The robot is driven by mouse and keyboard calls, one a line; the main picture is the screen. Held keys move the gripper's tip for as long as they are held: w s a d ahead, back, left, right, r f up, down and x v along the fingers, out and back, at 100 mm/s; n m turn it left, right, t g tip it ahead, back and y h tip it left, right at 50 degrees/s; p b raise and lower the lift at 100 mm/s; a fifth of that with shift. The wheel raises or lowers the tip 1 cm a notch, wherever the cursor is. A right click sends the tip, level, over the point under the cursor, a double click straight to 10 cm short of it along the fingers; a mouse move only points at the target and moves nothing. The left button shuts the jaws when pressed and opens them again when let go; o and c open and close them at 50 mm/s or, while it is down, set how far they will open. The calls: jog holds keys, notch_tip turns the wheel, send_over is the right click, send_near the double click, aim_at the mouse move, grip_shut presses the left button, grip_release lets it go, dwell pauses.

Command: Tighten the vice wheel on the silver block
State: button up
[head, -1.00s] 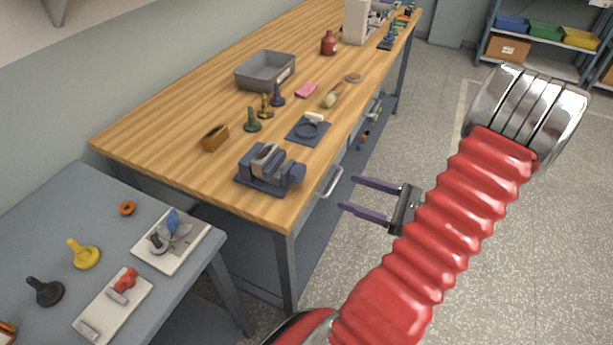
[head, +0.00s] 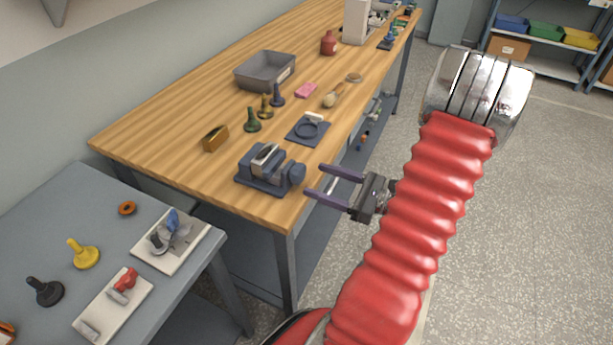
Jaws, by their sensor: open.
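The vice (head: 262,180) is a dark blue-grey body near the front edge of the wooden bench. The silver block (head: 266,153) sits in it between the jaws, its top showing. The vice wheel (head: 297,174) is a dark blue-grey round part at the vice's right end. My gripper (head: 325,182) is open and empty, its two dark purple fingers pointing left. In the picture the fingertips are just right of the wheel and apart from it; their depth relative to the wheel is hard to tell.
The wooden bench (head: 185,143) holds a brass-coloured block (head: 215,138), several bobbin-like pieces, a dark square plate (head: 307,129) and a grey bin (head: 264,72). A grey side table (head: 60,215) at the left holds clamps and knobs. The floor right of the bench is clear.

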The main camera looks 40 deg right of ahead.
aim_at(303, 175)
jog(key=shift+x, duration=2.35)
jog(key=shift+c, duration=0.3)
jog(key=c, duration=1)
jog(key=shift+m, duration=0.4)
jog(key=m, duration=0.9)
jog(key=shift+d+f+m, duration=0.1)
jog(key=shift+m, duration=2.1)
